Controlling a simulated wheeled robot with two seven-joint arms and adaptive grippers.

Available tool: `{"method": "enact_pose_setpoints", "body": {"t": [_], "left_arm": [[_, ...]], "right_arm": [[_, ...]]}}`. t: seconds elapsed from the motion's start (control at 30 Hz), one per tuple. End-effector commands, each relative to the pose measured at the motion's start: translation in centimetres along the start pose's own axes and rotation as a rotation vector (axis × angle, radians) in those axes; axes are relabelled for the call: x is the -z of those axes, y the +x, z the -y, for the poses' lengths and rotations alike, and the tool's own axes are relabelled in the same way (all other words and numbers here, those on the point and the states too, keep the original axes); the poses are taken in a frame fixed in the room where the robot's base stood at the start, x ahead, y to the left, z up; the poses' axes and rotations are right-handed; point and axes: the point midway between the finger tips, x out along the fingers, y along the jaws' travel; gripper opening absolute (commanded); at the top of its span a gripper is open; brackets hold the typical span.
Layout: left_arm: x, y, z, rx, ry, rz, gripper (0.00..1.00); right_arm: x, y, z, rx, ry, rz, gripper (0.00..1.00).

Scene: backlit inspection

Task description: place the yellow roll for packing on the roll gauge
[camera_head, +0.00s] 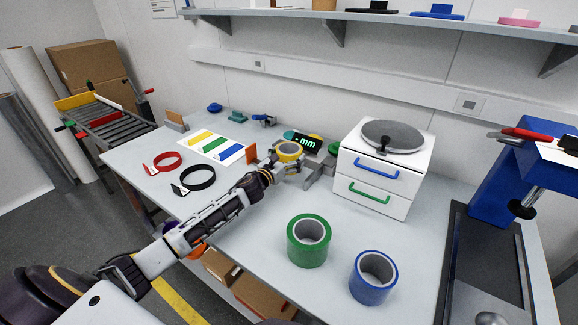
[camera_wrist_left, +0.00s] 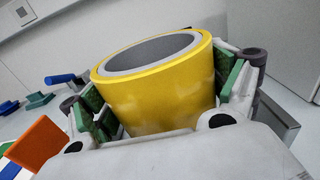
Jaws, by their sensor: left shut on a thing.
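The yellow roll (camera_head: 289,148) is held in my left gripper (camera_head: 284,165), over the far middle of the bench. In the left wrist view the yellow roll (camera_wrist_left: 155,98) stands between the green-padded fingers, its hole facing up and slightly tilted. The roll gauge, with a black display (camera_head: 304,141) reading "mm" and a grey metal block (camera_head: 318,172), is right behind and beside the roll. I cannot tell whether the roll touches the gauge; the gripper hides its underside. My right gripper is not in view.
A green roll (camera_head: 310,241) and a blue roll (camera_head: 373,277) stand at the front right. A white drawer cabinet (camera_head: 380,170) is right of the gauge. An orange block (camera_head: 251,153) stands beside the roll.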

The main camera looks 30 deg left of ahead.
Motion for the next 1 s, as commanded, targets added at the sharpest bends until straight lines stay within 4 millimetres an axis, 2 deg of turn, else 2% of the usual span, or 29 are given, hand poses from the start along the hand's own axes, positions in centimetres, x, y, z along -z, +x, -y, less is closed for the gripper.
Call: {"method": "enact_pose_setpoints", "body": {"t": [0.17, 0.4, 0.57, 0.83, 1.0], "left_arm": [[1.4, 0.0, 0.0, -0.002, -0.003, 0.0, 0.53], [3.5, 0.0, 0.0, -0.001, -0.002, 0.001, 0.53], [3.8, 0.0, 0.0, 0.0, 0.0, 0.001, 0.53], [3.8, 0.0, 0.0, 0.0, 0.001, 0.001, 0.53], [4.0, 0.0, 0.0, 0.0, 0.001, 0.001, 0.53]], "right_arm": [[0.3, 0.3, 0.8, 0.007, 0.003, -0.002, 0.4], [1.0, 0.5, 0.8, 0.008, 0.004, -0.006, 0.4], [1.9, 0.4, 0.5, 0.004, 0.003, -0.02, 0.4], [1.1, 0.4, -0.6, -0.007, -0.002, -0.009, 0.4], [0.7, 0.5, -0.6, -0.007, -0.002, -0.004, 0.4]]}}
